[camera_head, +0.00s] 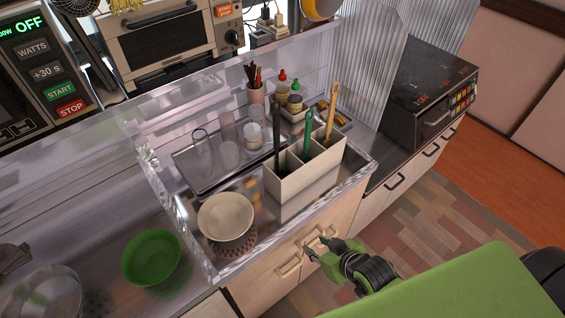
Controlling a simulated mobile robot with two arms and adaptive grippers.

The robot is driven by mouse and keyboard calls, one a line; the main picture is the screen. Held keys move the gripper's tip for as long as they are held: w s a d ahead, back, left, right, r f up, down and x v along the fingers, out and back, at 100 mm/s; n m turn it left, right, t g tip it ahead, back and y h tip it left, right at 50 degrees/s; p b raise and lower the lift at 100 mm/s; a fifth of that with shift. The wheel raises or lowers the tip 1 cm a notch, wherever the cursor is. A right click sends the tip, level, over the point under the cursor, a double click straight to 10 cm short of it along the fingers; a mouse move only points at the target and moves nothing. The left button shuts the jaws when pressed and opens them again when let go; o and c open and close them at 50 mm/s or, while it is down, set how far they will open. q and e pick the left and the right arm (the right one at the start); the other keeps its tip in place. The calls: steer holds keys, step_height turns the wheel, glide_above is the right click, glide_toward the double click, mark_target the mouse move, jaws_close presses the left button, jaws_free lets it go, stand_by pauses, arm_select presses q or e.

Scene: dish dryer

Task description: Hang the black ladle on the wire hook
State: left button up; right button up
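A black utensil handle, likely the ladle's (277,130), stands upright in a white divided caddy (290,188); its lower end is hidden inside. A thin wire hook shape (199,134) rises over the dark tray at the back left of the clear-walled dish dryer. My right gripper (316,244) is low in front of the counter, by the drawer handles, well below and apart from the caddy. Its fingers are spread and nothing shows between them. My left gripper is not visible.
A green-handled utensil (308,133) and a wooden one (330,112) share the caddy. A cream bowl (226,216) sits at the front left of the dryer, and a green bowl (151,257) stands outside it. Clear walls (372,60) border the dryer.

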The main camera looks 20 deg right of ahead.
steer(key=w+a+r+n+t+y+p, duration=0.1)
steer(key=w+r+t, duration=0.1)
steer(key=r, duration=0.6)
steer(key=w+a+r+t+y+p, duration=0.1)
steer(key=w+a+r, duration=0.1)
steer(key=r, duration=0.7)
steer(key=t+y, duration=0.3)
steer(key=t, duration=0.3)
glide_toward(278, 132)
steer(key=shift+n, duration=0.3)
steer(key=p+x, duration=0.1)
steer(key=x, duration=0.4)
steer(key=shift+w+a+r+p, duration=0.1)
steer(key=shift+w+a+p, duration=0.05)
steer(key=shift+w+p, duration=0.2)
steer(key=p+x, duration=0.1)
steer(key=x, duration=0.3)
steer(key=shift+w+a+p, duration=0.1)
steer(key=shift+p, duration=0.25)
steer(key=shift+w, duration=0.2)
jaws_close()
